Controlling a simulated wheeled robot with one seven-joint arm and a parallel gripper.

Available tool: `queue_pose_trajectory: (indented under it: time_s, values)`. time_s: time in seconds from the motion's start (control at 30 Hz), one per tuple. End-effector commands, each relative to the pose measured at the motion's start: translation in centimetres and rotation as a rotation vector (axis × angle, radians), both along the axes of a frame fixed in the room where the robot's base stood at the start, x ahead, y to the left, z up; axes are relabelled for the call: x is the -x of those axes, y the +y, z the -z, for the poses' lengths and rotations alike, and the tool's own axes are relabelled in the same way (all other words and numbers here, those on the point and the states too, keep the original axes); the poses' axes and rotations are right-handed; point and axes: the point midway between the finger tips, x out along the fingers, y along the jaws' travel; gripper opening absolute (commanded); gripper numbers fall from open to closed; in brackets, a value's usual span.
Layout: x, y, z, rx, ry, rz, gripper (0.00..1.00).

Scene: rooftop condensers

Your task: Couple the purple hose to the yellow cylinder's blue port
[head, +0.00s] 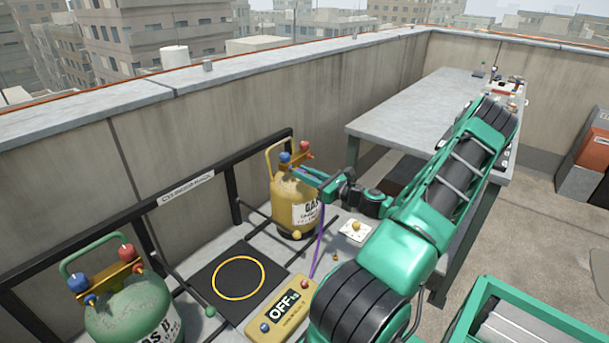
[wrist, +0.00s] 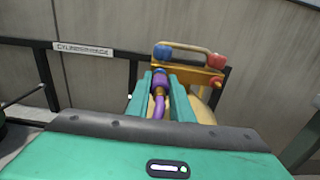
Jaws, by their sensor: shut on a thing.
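The yellow cylinder (head: 281,190) stands on the floor by the rack, with a gold valve bar, a blue knob (head: 285,157) and a red knob (head: 306,151) on top. My gripper (head: 299,174) is at the cylinder's top, just below the knobs. In the wrist view, my gripper (wrist: 164,76) is shut on the purple hose (wrist: 158,107), whose end fitting points toward the blue knob (wrist: 162,51). The fitting appears in line with the blue side; I cannot tell if it touches the port. The purple hose (head: 319,240) hangs down toward the yellow OFF-marked unit (head: 281,312).
A green cylinder (head: 130,310) with blue and red knobs stands front left. A black mat with a yellow ring (head: 203,280) lies between the cylinders. The black rack rail (head: 232,198) runs behind. A grey table (head: 415,115) stands right, with a white plate (head: 347,234) on the floor.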

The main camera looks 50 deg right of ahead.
Motion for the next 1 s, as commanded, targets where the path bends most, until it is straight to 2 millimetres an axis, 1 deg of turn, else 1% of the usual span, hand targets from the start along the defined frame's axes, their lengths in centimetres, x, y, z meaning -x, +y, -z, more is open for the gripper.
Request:
queue_pose_trajectory:
  time_s: [0.63,1.0]
  values:
    - [-0.83,0.1,-0.02,0.0,0.0,0.0,0.0]
    - [-0.85,0.1,-0.02,0.0,-0.001,0.0,0.0]
